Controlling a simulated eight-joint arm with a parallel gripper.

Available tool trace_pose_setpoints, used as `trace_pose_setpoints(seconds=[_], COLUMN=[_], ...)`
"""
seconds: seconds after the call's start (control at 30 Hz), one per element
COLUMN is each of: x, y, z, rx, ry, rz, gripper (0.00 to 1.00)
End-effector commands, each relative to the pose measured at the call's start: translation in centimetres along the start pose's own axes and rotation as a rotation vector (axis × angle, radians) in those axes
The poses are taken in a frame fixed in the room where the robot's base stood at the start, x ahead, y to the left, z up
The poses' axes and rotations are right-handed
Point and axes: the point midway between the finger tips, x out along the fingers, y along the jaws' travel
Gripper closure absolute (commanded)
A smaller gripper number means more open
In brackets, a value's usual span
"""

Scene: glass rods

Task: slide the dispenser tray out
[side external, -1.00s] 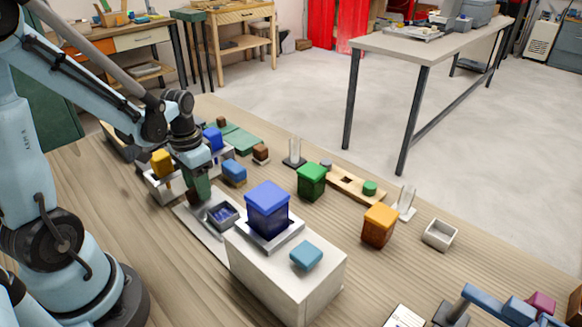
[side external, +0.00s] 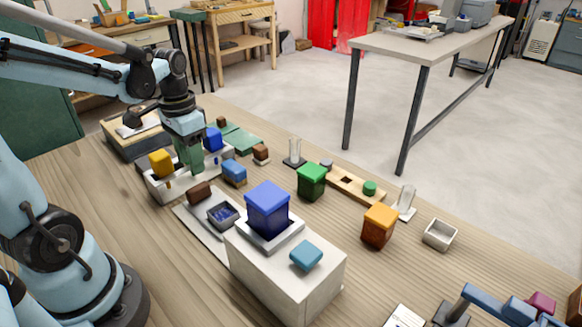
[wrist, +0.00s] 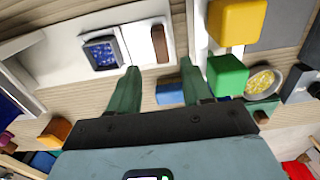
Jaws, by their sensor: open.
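The dispenser is a pale box (side external: 285,275) with a blue hopper (side external: 267,207) on top. Its flat tray (side external: 190,216) extends from the box toward the left and back, and also shows in the wrist view (wrist: 130,60). A dark compartment (side external: 222,215) with blue pieces sits on the tray, also in the wrist view (wrist: 101,52). A brown handle block (side external: 199,194) stands near the tray's outer end, also in the wrist view (wrist: 160,43). My gripper (side external: 190,168) has green fingers, open and empty, raised behind the handle and apart from it; its fingers frame the wrist view (wrist: 160,82).
A pale holder (side external: 160,188) with a yellow block (side external: 161,162) and a blue block (side external: 212,139) stands just behind the tray. A green container (side external: 311,181) and an orange one (side external: 379,226) stand to the right. Bare table lies left of the tray.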

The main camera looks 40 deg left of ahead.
Motion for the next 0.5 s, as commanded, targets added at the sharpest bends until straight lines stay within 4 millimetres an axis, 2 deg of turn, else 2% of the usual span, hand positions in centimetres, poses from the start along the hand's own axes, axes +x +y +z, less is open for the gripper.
trace_pose_setpoints(seconds=[0.2,0.5], x=[-2.8,-4.5], y=[0.0,0.0], z=[0.0,0.0], rx=[0.0,0.0], ry=[0.001,0.001], rz=[0.0,0.0], gripper=[0.51,0.51])
